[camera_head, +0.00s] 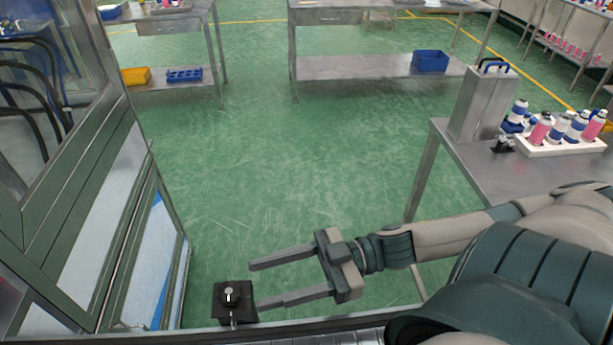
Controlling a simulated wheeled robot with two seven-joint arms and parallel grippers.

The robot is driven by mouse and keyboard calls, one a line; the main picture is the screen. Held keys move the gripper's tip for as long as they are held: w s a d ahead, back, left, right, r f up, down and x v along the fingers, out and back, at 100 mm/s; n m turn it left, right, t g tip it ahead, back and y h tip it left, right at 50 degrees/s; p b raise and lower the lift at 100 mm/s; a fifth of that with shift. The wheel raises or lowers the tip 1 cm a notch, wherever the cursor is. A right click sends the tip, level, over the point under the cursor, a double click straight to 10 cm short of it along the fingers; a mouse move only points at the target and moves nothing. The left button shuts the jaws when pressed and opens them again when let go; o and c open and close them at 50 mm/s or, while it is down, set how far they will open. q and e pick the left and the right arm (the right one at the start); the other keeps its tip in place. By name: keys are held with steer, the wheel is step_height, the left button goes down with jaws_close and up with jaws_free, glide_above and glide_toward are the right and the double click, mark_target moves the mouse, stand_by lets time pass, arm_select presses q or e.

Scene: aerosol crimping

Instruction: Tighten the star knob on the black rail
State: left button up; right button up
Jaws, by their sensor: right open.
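A small black block (219,308) sits at the bottom edge of the head view, left of centre. A pale knob (231,295) stands on its top face; it is too small to tell whether it is star-shaped. My right gripper (254,286) reaches in from the right, just right of the block. Its two fingers are wide apart and point left, with nothing between them. The near fingertip is close to the block's right side; I cannot tell whether they touch. My left gripper is not in view.
A grey edge (300,335) runs along the bottom. A glass-and-metal machine frame (75,235) stands at the left. A steel table (560,175) at the right holds a metal canister (480,105) and a white tray (565,148) of cans. Green floor (270,160) lies clear between.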

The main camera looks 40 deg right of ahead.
steer(key=v, duration=0.6)
stand_by(0.4)
steer(key=shift+d, duration=0.15)
stand_by(0.5)
